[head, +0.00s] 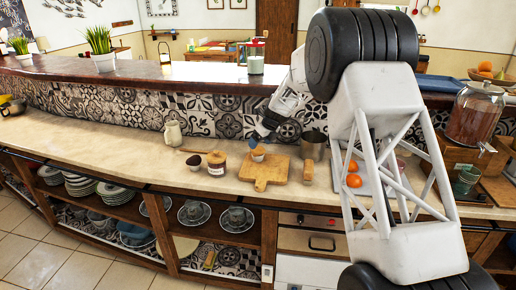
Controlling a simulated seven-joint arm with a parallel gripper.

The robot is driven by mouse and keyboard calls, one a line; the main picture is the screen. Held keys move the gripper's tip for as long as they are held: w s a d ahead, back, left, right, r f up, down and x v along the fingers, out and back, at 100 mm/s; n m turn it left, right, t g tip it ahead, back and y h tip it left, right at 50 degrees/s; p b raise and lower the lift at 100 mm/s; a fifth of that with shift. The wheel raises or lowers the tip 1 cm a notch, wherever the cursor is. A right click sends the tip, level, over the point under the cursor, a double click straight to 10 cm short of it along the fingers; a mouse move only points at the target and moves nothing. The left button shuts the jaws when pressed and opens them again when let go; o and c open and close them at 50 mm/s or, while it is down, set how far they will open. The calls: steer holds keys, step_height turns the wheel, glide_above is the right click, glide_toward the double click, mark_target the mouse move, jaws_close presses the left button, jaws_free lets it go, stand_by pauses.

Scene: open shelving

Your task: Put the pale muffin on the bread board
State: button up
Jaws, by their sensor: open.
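The bread board (262,179) is a light wooden board with a handle, lying flat on the counter near the middle of the head view. The pale muffin (258,155) is small in the picture and appears to be at the back left part of the board. My gripper (257,146) points down right above the muffin and is open. Its fingertips are very small here, and I cannot tell whether they touch the muffin. The gripper partly hides the muffin's top.
A labelled jar (217,164) stands left of the board, with a dark round item (193,160) beyond it. A white jug (173,134) stands further left. A wooden cylinder (308,170) and a metal pot (314,145) are right of the board. Oranges (353,180) lie further right.

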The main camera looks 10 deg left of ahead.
steer(key=v, duration=0.7)
steer(key=shift+r, duration=0.2)
steer(key=shift+d, duration=0.15)
stand_by(0.4)
steer(key=s+d+r+n+h, duration=0.1)
steer(key=s+d+r+n, duration=0.4)
steer(key=s, duration=0.4)
steer(key=s+d+r+n+t, duration=0.1)
steer(key=s+d+r+n, duration=0.3)
steer(key=s+d, duration=0.5)
steer(key=s+d+r+n+h, duration=0.1)
steer(key=s+d+r+n, duration=0.2)
steer(key=s+d+r, duration=0.5)
steer(key=s+d+f+n+h, duration=0.1)
steer(key=s+d+f+n, duration=0.1)
steer(key=s, duration=1)
steer(key=s+d+f+n+h, duration=0.1)
steer(key=s+d+f+n, duration=0.2)
steer(key=s, duration=1)
steer(key=s+d+f+n, duration=0.2)
steer(key=s+d+n, duration=0.3)
steer(key=s, duration=0.8)
steer(key=n, duration=0.3)
steer(key=shift+f+h, duration=0.25)
steer(key=shift+h, duration=0.15)
